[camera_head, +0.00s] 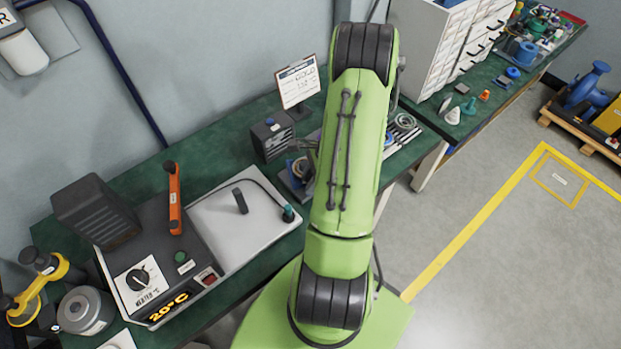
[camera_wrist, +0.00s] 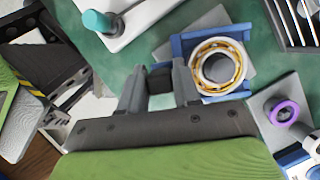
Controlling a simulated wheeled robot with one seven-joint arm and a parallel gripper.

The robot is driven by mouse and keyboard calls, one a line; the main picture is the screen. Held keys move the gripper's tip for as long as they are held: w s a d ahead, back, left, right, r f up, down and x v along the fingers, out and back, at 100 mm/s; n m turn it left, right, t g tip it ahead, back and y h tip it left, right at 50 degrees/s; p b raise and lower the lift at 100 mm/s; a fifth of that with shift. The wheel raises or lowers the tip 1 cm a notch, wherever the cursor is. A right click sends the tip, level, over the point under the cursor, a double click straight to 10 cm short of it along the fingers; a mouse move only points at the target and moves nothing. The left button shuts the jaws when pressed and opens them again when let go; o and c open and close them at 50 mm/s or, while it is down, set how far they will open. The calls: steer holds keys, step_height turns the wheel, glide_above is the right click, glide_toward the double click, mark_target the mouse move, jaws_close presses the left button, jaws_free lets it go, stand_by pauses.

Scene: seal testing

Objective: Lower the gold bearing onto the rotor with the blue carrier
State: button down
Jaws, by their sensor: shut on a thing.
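In the wrist view, the gold bearing (camera_wrist: 235,52) is a ring of gold with pale rollers. It sits in the blue carrier (camera_wrist: 179,44), an open frame with blue walls. A round grey part, apparently the rotor (camera_wrist: 218,68), shows in the middle of the bearing. I cannot tell the bearing's height on it. My gripper (camera_wrist: 160,72) is left of the bearing, shut on a dark block between its fingers. The right finger hides whether this block joins the carrier. In the head view, my arm partly covers the bearing (camera_head: 300,168) and the carrier.
A purple ring (camera_wrist: 285,112) on a grey plate lies to the right in the wrist view. A teal-tipped probe (camera_wrist: 98,22) lies on a white plate. In the head view, a heater (camera_head: 150,285) stands left on the green bench (camera_head: 232,138), and a sign (camera_head: 298,83) stands behind.

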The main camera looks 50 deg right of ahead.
steer(key=shift+f, duration=0.35)
steer(key=shift+f+b, duration=0.55)
steer(key=shift+b, duration=0.05)
steer(key=shift+s, duration=0.1)
stand_by(0.9)
steer(key=shift+s+a+b, duration=0.3)
steer(key=shift+s+a, duration=0.65)
steer(key=shift+s, duration=0.3)
steer(key=shift+s+a+b, duration=0.3)
steer(key=shift+s+a, duration=0.7)
steer(key=shift+s, duration=0.25)
steer(key=shift+s+a+b, duration=0.3)
steer(key=shift+s+a, duration=0.65)
steer(key=shift+s, duration=0.3)
steer(key=shift+r, duration=0.1)
step_height(320, 180, up, 9)
steer(key=p, duration=0.7)
steer(key=shift+p, duration=0.4)
